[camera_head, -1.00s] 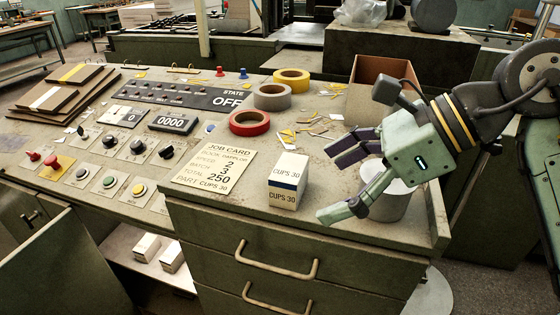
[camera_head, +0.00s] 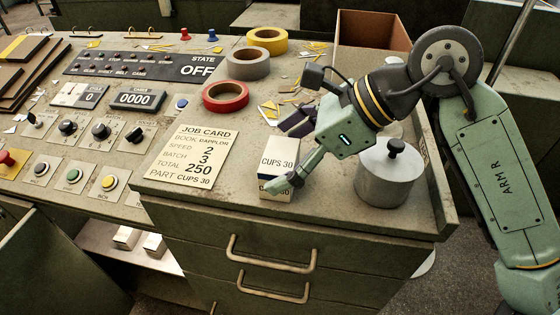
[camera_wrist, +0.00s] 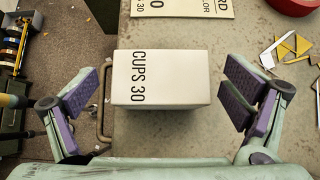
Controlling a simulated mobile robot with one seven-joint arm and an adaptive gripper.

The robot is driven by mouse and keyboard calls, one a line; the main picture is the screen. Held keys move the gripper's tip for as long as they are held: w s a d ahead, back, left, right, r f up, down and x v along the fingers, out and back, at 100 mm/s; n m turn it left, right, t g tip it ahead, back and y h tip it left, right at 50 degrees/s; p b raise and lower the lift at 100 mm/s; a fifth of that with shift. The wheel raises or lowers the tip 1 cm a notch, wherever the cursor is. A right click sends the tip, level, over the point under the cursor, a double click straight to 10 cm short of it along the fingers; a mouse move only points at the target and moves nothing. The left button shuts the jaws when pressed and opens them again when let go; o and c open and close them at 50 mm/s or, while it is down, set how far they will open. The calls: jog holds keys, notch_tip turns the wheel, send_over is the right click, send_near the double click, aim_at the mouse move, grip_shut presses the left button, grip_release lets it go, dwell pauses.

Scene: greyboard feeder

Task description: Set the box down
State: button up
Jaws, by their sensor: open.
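The white box marked CUPS 30 (camera_head: 277,165) stands upright on the bench top, right of the job card. My gripper (camera_head: 296,155) is at the box, coming in from the right. One finger passes in front of the box in the head view and hides part of its lower face. In the wrist view the box (camera_wrist: 160,78) lies between the two open fingers (camera_wrist: 165,105), with a gap on each side. Neither finger touches it there. The box appears to rest on the bench.
A lidded grey metal pot (camera_head: 388,177) stands close to the right of the box, below my arm. The job card (camera_head: 195,156) lies to the left. A red tape roll (camera_head: 226,97) and paper scraps lie behind. The bench's front edge is near the box.

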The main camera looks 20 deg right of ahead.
jog(key=p+x, duration=0.1)
jog(key=x, duration=0.3)
jog(key=shift+w+a, duration=0.15)
jog(key=shift+c, duration=0.4)
jog(key=c, duration=1.2)
